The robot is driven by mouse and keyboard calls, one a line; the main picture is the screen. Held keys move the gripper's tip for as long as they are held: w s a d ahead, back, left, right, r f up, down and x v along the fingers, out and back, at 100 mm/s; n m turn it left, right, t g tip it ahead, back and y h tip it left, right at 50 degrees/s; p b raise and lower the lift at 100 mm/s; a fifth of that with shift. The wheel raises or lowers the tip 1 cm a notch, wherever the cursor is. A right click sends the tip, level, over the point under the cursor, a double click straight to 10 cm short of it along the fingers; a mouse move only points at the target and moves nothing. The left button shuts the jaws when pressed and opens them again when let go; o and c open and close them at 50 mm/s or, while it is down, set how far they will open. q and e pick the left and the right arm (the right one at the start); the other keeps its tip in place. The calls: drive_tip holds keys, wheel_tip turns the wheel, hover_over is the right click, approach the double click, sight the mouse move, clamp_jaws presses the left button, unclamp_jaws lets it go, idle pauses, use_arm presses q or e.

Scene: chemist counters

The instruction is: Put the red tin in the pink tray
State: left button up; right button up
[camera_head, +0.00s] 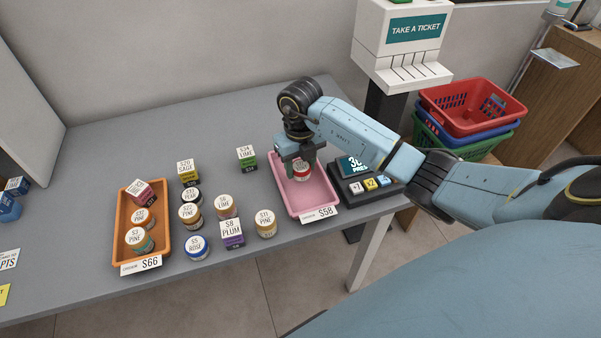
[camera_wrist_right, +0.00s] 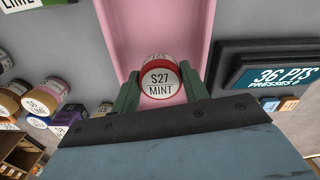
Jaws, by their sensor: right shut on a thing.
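The red tin (camera_head: 301,174) has a white top label; in the right wrist view the tin (camera_wrist_right: 160,78) reads "S27 MINT". My right gripper (camera_head: 298,165) is shut on it, with a green finger on each side in the right wrist view (camera_wrist_right: 160,92). The pink tray (camera_head: 322,196), tagged S58, lies under the gripper and the tin. The tin is over or within the tray; I cannot tell whether it touches the tray floor. My left gripper is not in view.
An orange tray (camera_head: 122,222), tagged S66, holds several items at the left. Several jars and boxes stand between the trays, including a LIME box (camera_head: 246,156) and a PLUM box (camera_head: 232,232). A keypad device (camera_head: 368,182) stands right of the pink tray.

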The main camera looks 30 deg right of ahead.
sight(300, 165)
drive_tip(key=shift+f, duration=1.45)
drive_tip(key=shift+f, duration=0.1)
drive_tip(key=o, duration=1)
wheel_tip(300, 165, up, 12)
drive_tip(key=shift+r+p, duration=0.15)
drive_tip(key=shift+p, duration=0.25)
